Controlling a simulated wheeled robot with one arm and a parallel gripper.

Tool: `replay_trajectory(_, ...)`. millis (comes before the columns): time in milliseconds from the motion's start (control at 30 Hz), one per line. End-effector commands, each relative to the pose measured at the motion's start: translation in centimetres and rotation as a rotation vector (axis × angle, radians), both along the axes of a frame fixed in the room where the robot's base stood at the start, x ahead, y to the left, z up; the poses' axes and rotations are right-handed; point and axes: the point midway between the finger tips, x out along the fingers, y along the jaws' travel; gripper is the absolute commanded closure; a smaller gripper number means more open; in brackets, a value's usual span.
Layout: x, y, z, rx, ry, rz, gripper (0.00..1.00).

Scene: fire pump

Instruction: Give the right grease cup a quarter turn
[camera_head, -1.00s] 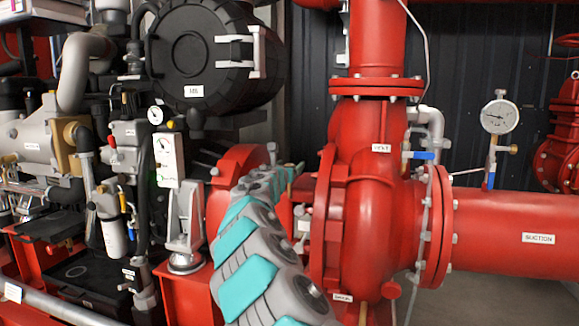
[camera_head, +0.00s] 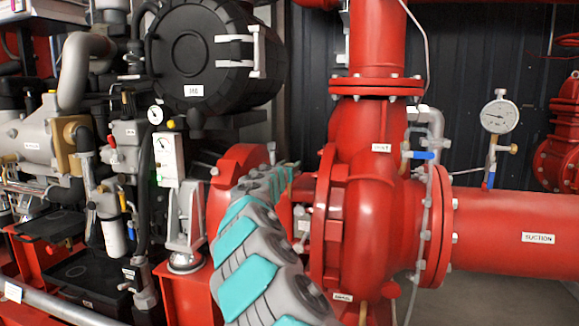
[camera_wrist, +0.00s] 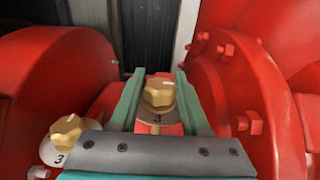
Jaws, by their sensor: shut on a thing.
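The exact contact of the fingers is hard to see. The other grease cup (camera_wrist: 67,131), also brass and marked 3, stands at the lower left, outside my fingers. In the head view my arm reaches in between the red guard and the pump, and its links hide both cups.
The red pump flange (camera_wrist: 212,85) with protruding bolts stands close on the right of my gripper. A rounded red guard (camera_wrist: 55,82) rises on the left. In the head view, the red pump casing (camera_head: 370,225) is right of my arm and a grey pedestal (camera_head: 185,225) is left.

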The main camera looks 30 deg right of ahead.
Motion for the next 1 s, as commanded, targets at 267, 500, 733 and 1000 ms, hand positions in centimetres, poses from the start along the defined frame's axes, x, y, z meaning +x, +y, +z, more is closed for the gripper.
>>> replay_trajectory(267, 0.18, 0.11, -0.09, 0.004, 0.001, -0.049, 1.00)
replay_trajectory(500, 0.24, 0.17, -0.14, 0.005, -0.001, -0.162, 1.00)
replay_trajectory(733, 0.31, 0.17, -0.31, 0.006, 0.001, -0.285, 1.00)
replay_trajectory(1000, 0.17, 0.16, -0.15, 0.004, 0.000, -0.405, 1.00)
